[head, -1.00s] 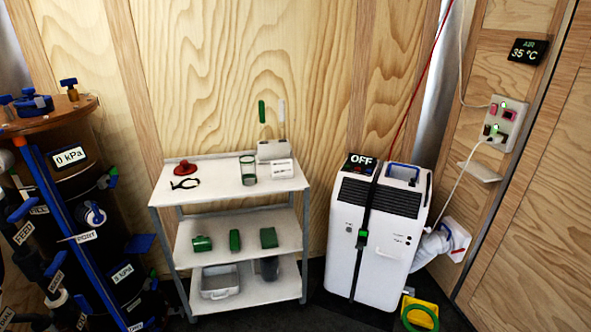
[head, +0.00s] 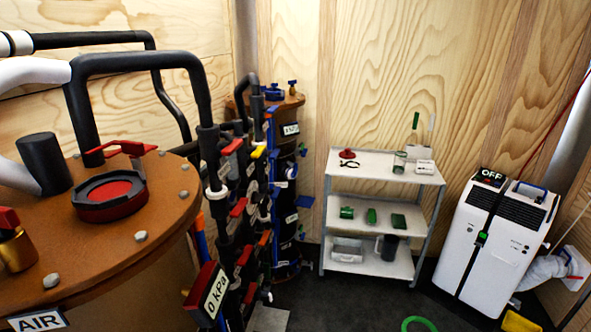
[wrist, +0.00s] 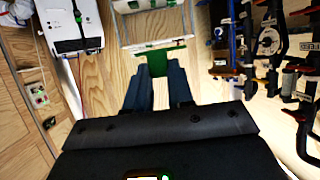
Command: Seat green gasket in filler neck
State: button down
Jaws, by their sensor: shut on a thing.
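My gripper (wrist: 156,80) shows in the wrist view with its two blue-grey fingers shut on a green piece (wrist: 157,63). A green ring (head: 418,324), seen in part at the bottom of the head view, looks like the held gasket; the fingers do not show there. A round black fitting with a red centre and red lever (head: 110,193) sits on top of the brown AIR tank (head: 80,270), at the left. A farther brown tank (head: 285,103) has blue fittings on top. I cannot tell which fitting is the filler neck. The held ring is apart from both tanks.
A white shelf cart (head: 385,172) stands at the back with a red part, a glass and green parts. A white air unit (head: 495,240) stands at the right. Pipes and valves (head: 240,180) crowd between the tanks.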

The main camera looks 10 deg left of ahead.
jog(key=shift+s+d+f+b, duration=0.1)
jog(key=shift+s+f+b, duration=0.15)
jog(key=shift+s+b, duration=0.1)
jog(key=shift+w+r, duration=0.4)
dwell(0.5)
